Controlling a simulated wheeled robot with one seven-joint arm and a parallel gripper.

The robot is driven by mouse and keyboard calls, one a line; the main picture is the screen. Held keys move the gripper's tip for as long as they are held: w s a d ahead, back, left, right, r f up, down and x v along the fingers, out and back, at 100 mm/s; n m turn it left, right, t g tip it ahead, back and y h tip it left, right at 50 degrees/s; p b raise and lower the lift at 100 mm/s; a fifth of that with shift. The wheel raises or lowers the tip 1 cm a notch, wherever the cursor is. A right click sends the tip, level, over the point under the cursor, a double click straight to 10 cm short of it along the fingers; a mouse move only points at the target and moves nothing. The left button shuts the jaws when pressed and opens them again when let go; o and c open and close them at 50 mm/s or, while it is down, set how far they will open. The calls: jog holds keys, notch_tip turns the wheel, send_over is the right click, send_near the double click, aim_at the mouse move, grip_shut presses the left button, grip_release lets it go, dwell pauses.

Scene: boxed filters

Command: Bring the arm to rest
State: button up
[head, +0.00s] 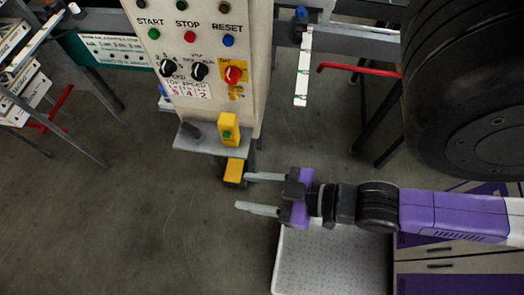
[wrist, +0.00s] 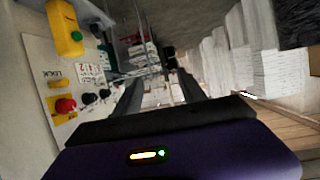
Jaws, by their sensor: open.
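My gripper (head: 241,191) is in the middle of the head view, at the end of my purple and black arm, which reaches in from the right. Its two pale fingers point left and stand apart, with nothing between them. In the wrist view the dark fingers (wrist: 160,97) are also spread, with only background between them. In the head view the fingertips show just below a small yellow box on the stand of the control panel. I cannot tell whether they touch anything.
A control panel (head: 200,45) with buttons and knobs stands at the upper middle. A yellow switch box (head: 228,128) sits on its small shelf. A white textured platform (head: 325,265) lies below my arm. Metal racks stand at the left. The floor (head: 130,220) at lower left is clear.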

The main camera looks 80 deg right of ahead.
jog(key=shift+n+t+y, duration=0.4)
jog(key=shift+t, duration=0.2)
jog(key=r, duration=0.1)
jog(key=s+r, duration=0.1)
jog(key=r, duration=0.1)
jog(key=s+r, duration=0.1)
jog(key=r, duration=0.1)
jog(key=shift+r, duration=0.15)
